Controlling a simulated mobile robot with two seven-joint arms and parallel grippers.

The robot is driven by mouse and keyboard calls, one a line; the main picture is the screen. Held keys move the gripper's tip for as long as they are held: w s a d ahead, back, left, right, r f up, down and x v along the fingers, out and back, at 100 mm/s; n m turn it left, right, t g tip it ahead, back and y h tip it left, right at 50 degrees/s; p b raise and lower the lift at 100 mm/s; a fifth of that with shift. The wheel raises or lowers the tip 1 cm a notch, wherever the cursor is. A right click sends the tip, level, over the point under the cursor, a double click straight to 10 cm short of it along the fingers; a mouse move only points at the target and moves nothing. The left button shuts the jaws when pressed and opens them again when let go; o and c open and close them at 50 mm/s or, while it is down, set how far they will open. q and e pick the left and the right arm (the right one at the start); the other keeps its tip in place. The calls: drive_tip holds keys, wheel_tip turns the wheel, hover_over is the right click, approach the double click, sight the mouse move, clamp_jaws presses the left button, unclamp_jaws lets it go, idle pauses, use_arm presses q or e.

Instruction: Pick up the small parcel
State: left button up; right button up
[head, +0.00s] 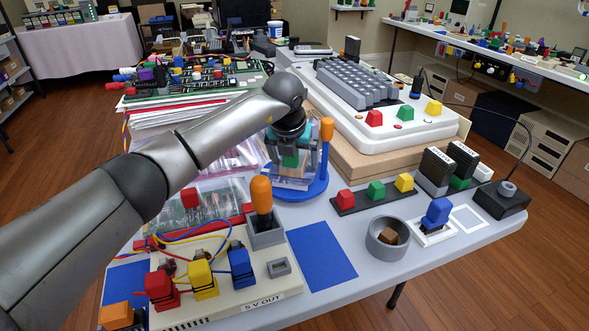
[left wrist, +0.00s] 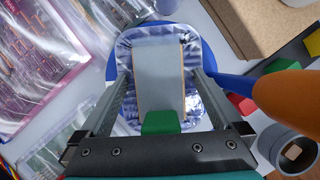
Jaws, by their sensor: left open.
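A grey-topped block with tan sides (left wrist: 160,75), perhaps the small parcel, lies in a shiny, clear-looking tray (left wrist: 203,103) on a round blue base (left wrist: 112,68). In the head view the blue base (head: 312,190) shows below my left gripper (head: 290,168), and the block is mostly hidden. My left gripper (left wrist: 155,100) is open, pointing down, with one finger on each side of the block. I cannot tell whether the fingers touch it. A green piece (left wrist: 160,122) shows at the block's near end. My right gripper is not in view.
An orange-handled tool (head: 326,135) stands upright close beside the gripper. A grey round bowl (head: 374,246) holding a small brown cube (head: 389,236) is to the right. A white keyboard console (head: 440,128) and bagged boards (head: 190,212) flank the base. A blue mat (head: 322,255) is bare.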

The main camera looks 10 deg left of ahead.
use_arm(q)
drive_tip(key=shift+f, duration=0.1)
clamp_jaws()
idle(0.8)
